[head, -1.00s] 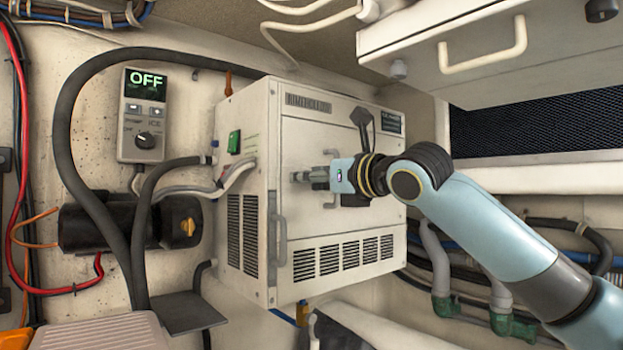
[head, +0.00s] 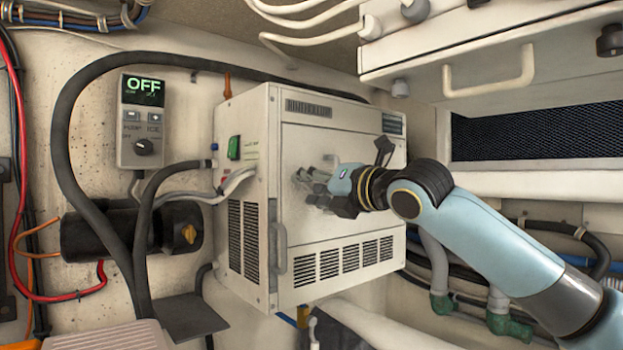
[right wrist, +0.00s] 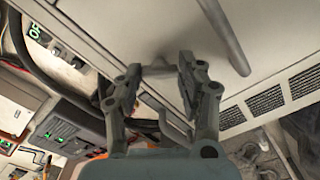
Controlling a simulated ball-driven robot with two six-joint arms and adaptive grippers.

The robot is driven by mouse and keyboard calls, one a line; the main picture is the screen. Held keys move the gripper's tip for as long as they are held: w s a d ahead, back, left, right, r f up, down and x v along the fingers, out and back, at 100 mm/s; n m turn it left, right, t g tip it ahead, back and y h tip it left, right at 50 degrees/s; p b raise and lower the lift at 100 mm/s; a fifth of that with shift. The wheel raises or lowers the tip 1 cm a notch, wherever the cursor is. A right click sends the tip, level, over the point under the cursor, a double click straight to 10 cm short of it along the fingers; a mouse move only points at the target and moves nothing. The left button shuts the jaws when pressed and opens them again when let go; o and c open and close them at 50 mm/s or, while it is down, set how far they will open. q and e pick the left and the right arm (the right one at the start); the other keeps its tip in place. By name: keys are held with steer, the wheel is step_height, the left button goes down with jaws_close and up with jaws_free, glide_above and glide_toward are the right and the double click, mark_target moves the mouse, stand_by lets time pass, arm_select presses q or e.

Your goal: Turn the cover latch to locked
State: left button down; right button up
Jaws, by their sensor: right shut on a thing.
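The white cabinet's front cover (head: 350,225) faces me in the head view, with the cover latch mostly hidden by my right gripper (head: 316,184). In the right wrist view, a small pale grey piece that looks like the latch (right wrist: 155,70) sits between the fingertips of the right gripper (right wrist: 160,70). The right gripper is shut on it, close against the cover and rolled at a tilt. Which way the latch points cannot be made out. My left gripper is not in view.
A handle (head: 278,248) stands out at the cover's left edge. A grey bar (right wrist: 228,38) lies beside the fingers in the wrist view. A control panel (head: 142,120) reads OFF. A white box with a handle (head: 488,75) overhangs at upper right. Black hoses (head: 62,135) run left.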

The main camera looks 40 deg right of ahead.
steer(key=m+p, duration=0.2)
steer(key=m, duration=0.4)
steer(key=shift+r, duration=0.1)
steer(key=shift+m+p, duration=0.6)
steer(key=shift+m, duration=1.5)
steer(key=o, duration=1.2)
steer(key=shift+c, duration=0.2)
steer(key=shift+s, duration=0.1)
